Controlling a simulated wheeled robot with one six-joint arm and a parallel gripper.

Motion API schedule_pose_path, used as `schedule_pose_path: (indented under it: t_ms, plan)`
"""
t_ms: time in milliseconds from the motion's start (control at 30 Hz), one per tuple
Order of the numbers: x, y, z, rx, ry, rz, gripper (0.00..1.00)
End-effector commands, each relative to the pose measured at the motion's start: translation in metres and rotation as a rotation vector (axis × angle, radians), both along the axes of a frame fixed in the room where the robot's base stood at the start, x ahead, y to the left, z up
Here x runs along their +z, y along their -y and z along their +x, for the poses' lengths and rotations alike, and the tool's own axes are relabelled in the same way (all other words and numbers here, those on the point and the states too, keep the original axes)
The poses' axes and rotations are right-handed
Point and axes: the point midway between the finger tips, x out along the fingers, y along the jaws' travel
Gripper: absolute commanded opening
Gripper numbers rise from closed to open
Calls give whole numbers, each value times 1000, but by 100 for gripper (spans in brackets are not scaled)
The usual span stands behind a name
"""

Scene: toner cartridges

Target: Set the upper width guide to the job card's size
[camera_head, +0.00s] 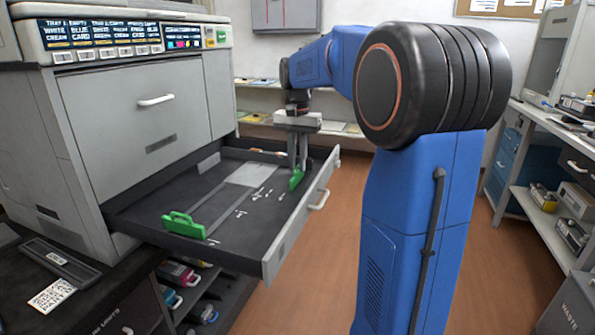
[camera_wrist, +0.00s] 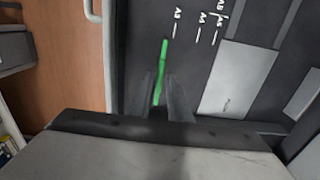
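The paper drawer (camera_head: 235,255) is pulled out and holds two green guides. One green guide (camera_head: 184,224) stands at the near left. The other green guide (camera_head: 297,179) is near the drawer's front wall and shows as a thin upright strip in the wrist view (camera_wrist: 162,62). My gripper (camera_head: 299,168) is down at this second guide. In the wrist view its two fingers (camera_wrist: 162,84) straddle the strip, with a small gap visible. White size marks (camera_wrist: 177,22) lie right of the strip; the nearest appears to read A3. No job card is readable.
The grey printer body (camera_head: 140,95) rises behind and left of the drawer. The drawer's front handle (camera_head: 319,199) faces the open floor (camera_head: 300,270). A card with a black pattern (camera_head: 52,295) lies at lower left. A grey plate (camera_wrist: 238,78) lies on the drawer floor.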

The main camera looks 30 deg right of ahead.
Motion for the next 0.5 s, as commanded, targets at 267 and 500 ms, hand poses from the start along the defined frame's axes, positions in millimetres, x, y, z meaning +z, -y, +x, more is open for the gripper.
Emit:
schedule_pose_path:
  t_ms: [267, 500]
  plan:
    - [0, 0, 0, 0, 0, 0, 0]
    - [0, -2, 2, 0, 0, 0, 0]
